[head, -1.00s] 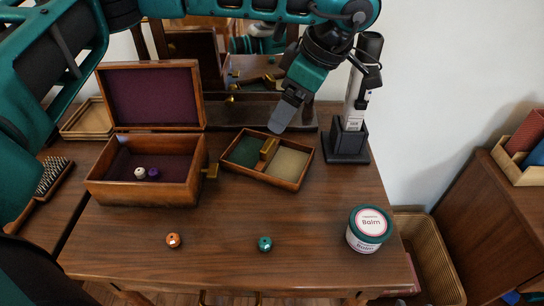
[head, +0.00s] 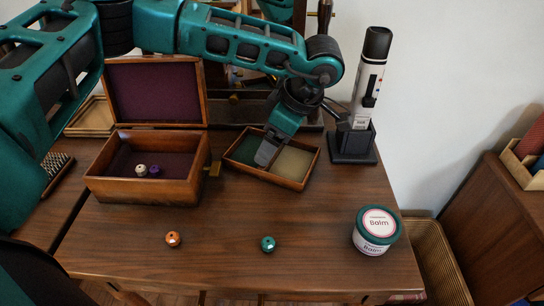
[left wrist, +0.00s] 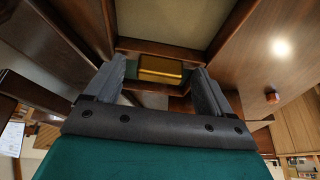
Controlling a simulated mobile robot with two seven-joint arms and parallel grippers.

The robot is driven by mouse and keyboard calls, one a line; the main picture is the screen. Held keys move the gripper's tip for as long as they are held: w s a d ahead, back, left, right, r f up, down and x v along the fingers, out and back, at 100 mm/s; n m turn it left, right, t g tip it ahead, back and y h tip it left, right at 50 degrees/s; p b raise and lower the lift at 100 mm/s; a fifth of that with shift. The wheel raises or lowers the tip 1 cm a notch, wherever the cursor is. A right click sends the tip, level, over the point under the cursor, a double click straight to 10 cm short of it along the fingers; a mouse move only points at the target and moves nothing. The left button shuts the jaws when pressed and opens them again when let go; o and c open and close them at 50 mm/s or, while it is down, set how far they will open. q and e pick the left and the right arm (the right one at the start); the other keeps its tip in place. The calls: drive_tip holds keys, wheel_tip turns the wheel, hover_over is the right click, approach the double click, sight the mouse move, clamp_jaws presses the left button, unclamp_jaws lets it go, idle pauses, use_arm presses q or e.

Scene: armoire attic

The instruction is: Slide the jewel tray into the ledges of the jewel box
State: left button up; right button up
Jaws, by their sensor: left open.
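The jewel tray (head: 294,165) is a shallow wooden tray with a green and a beige compartment, lying on the table right of the jewel box. The jewel box (head: 140,190) is open, its purple-lined lid (head: 153,92) upright at the back. My left gripper (head: 264,157) is open and points down at the tray's middle, hiding its divider in the head view. In the left wrist view, the gold handle (left wrist: 162,68) of the tray lies between the spread fingers of the gripper (left wrist: 160,80). I cannot tell whether they touch it. The box ledges cannot be made out.
A white bead (head: 141,170) and a purple bead (head: 155,170) lie in the box. An orange bead (head: 173,238), a teal bead (head: 268,243) and a balm jar (head: 376,231) stand in front.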

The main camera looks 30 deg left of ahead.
use_arm(q)
drive_tip(key=shift+c, duration=0.3)
drive_tip(key=c, duration=1.2)
drive_tip(key=shift+r, duration=0.15)
